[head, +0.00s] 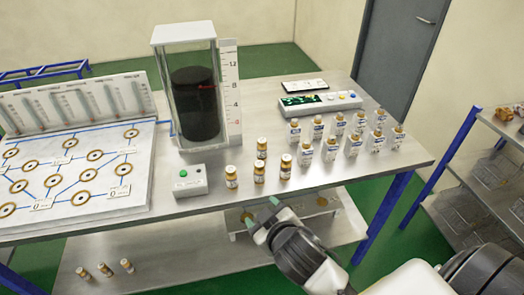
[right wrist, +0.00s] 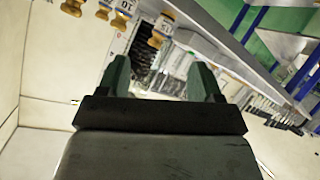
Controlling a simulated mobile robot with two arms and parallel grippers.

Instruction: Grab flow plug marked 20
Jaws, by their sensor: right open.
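Several small brown-and-white flow plugs with labels stand near the table's front edge in the head view, including a front-left plug (head: 231,177), a middle plug (head: 259,172), a right plug (head: 286,167) and a back plug (head: 262,148). Their numbers are too small to read there, so I cannot tell which is marked 20. My right gripper (head: 260,211) is open and empty, just in front of the table edge, below these plugs. My left gripper is not in view.
Several white-labelled bottles (head: 331,148) stand to the right of the plugs. A button box (head: 190,182), a tall dark-filled cylinder (head: 195,105) and a flow board (head: 75,170) are to the left. More plugs (head: 105,269) stand on the lower shelf.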

